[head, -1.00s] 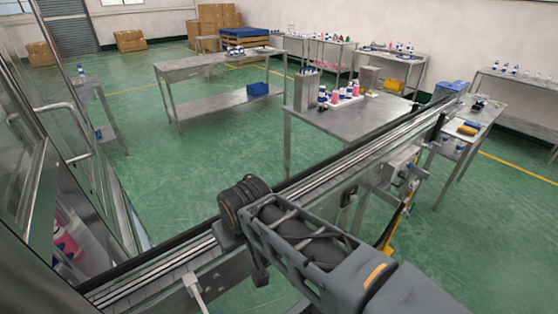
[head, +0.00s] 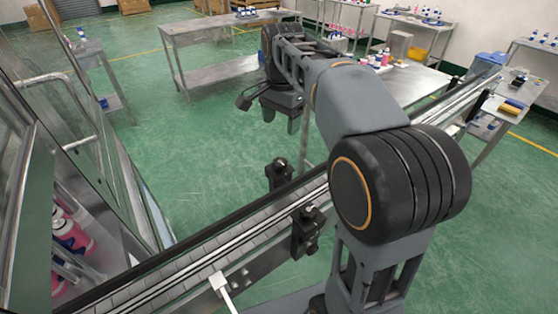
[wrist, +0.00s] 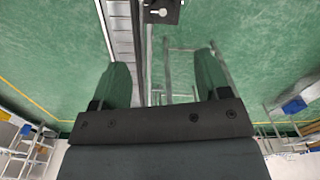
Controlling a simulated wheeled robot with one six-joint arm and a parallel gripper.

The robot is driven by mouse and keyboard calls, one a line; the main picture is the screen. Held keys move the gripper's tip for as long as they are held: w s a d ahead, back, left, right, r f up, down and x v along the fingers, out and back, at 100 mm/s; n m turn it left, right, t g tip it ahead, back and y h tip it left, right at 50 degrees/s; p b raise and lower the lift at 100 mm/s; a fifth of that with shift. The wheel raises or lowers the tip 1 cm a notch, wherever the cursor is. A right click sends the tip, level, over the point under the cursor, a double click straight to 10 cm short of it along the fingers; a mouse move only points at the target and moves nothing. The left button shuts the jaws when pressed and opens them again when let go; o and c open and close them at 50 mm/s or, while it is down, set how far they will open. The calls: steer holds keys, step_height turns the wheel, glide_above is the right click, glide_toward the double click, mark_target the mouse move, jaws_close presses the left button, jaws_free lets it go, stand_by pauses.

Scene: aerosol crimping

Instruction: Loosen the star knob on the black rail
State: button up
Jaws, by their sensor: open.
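In the head view two black clamp blocks stand on the conveyor's side rails: one on the far rail (head: 279,175) and one on the near rail (head: 307,232). Each has a small fitting on top. I cannot tell for sure which fitting is the star knob. My gripper (head: 281,117) is raised beyond the conveyor, fingers pointing down, apart from both blocks. In the wrist view my gripper (wrist: 160,78) is open and empty, its two fingers wide apart. One dark block (wrist: 162,11) with a small round fitting shows at the top edge, ahead of the fingers.
The conveyor (head: 200,268) runs diagonally from lower left to upper right. A glass-sided machine (head: 60,130) stands at the left with pink bottles (head: 72,236) inside. Green floor beyond the conveyor is clear.

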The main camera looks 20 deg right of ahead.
mark_target(280, 162)
steer(key=shift+m, duration=0.3)
steer(key=f, duration=1.3)
steer(key=shift+w+f, duration=0.3)
steer(key=shift+c, duration=0.3)
